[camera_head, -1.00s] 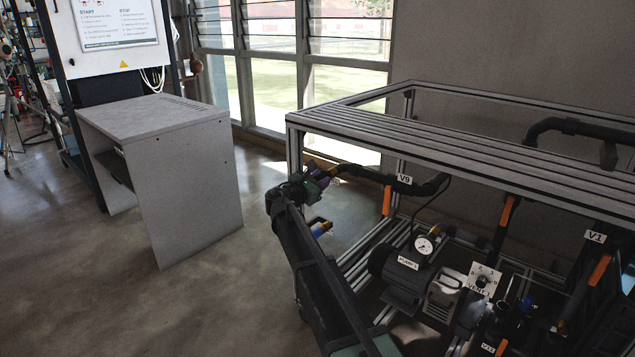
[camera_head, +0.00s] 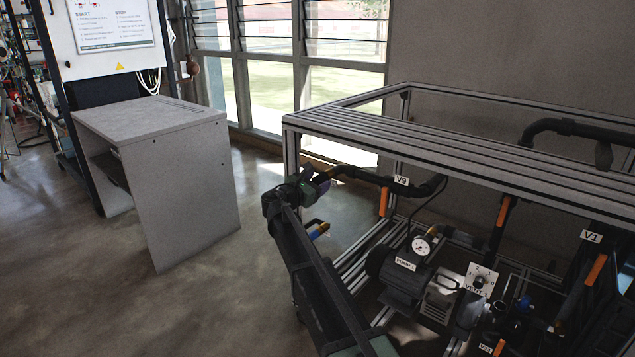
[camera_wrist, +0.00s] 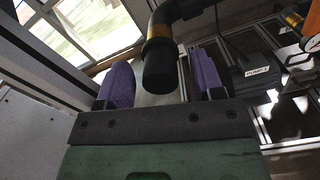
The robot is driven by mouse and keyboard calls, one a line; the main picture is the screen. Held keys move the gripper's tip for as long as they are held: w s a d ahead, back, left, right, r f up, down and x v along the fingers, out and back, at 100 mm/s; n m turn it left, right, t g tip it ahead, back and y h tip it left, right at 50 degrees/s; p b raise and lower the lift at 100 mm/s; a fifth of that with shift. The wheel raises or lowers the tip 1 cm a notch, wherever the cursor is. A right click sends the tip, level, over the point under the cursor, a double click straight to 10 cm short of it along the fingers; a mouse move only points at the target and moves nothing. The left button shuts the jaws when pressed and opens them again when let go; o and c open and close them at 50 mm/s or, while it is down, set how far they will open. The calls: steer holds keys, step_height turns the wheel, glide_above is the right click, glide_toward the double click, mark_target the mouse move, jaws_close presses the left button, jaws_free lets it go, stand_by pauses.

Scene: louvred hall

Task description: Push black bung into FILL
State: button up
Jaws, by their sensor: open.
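My gripper (camera_wrist: 161,84) is open, with a finger on either side and gaps showing beside the cylinder. In the head view my gripper (camera_head: 320,184) is at the left end of the black pipe by the V9 label (camera_head: 401,180). No FILL label can be read in either view.
An aluminium profile frame (camera_head: 420,135) surrounds the rig. Inside it are a pump (camera_head: 405,270), a pressure gauge (camera_head: 421,246) and pipes with orange handles (camera_head: 504,211). A grey desk (camera_head: 190,180) stands at left. Floor between desk and rig is clear.

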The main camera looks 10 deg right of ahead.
mark_target(315, 182)
steer(key=v, duration=0.6)
steer(key=shift+s+a, duration=0.1)
